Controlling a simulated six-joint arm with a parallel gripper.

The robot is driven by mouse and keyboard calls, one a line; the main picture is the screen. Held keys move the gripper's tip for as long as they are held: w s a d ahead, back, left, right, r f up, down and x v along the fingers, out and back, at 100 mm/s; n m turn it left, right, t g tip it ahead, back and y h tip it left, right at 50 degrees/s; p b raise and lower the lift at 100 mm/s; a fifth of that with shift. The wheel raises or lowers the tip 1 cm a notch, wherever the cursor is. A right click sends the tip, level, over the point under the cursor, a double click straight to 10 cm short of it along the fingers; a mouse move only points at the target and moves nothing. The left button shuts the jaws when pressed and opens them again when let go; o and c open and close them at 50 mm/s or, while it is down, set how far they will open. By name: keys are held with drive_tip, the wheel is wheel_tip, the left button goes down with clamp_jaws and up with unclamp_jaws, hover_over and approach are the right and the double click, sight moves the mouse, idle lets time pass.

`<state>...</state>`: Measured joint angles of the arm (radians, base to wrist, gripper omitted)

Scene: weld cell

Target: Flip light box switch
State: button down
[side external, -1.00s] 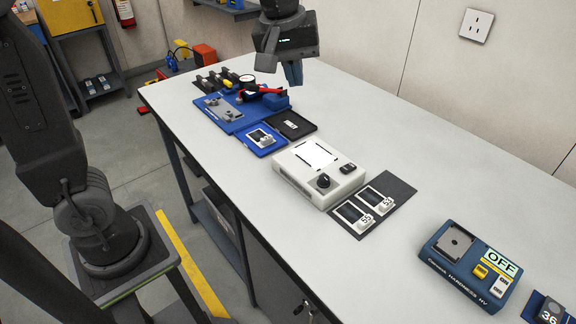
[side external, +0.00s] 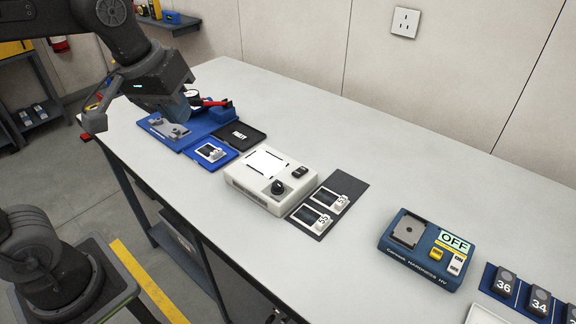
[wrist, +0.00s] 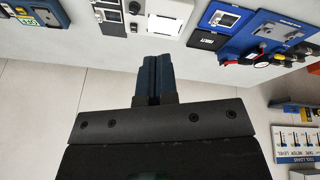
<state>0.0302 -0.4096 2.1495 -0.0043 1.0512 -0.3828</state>
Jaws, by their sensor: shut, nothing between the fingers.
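The light box (side external: 240,180) is a white box with a bright lit panel (side external: 265,164) on top, in the middle of the bench in the side view. A black rocker switch (side external: 300,171) and a round black knob (side external: 277,187) are on its right part. The light box also shows at the top of the wrist view (wrist: 165,22). My gripper (side external: 183,110) is shut and empty, apart from the light box and left of it, above the blue tray in the side view. Its closed blue fingers show in the wrist view (wrist: 157,60).
A blue OFF-labelled unit (side external: 425,250) stands farther right. The back of the bench is clear.

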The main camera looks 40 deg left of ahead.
drive_tip(key=w+d+n+g, duration=0.3)
drive_tip(key=w+n, duration=0.3)
drive_tip(key=w, duration=0.7)
drive_tip(key=n+g, duration=0.3)
drive_tip(key=n, duration=0.5)
hover_over(297, 173)
drive_tip(key=w, duration=0.3)
wheel_tip(297, 173, down, 9)
drive_tip(key=f, duration=0.4)
drive_tip(key=s+f, duration=0.1)
drive_tip(key=f, duration=0.4)
drive_tip(key=s+f, duration=0.1)
drive_tip(key=f, duration=0.3)
drive_tip(key=shift+s+f, duration=0.2)
drive_tip(key=shift+f, duration=0.15)
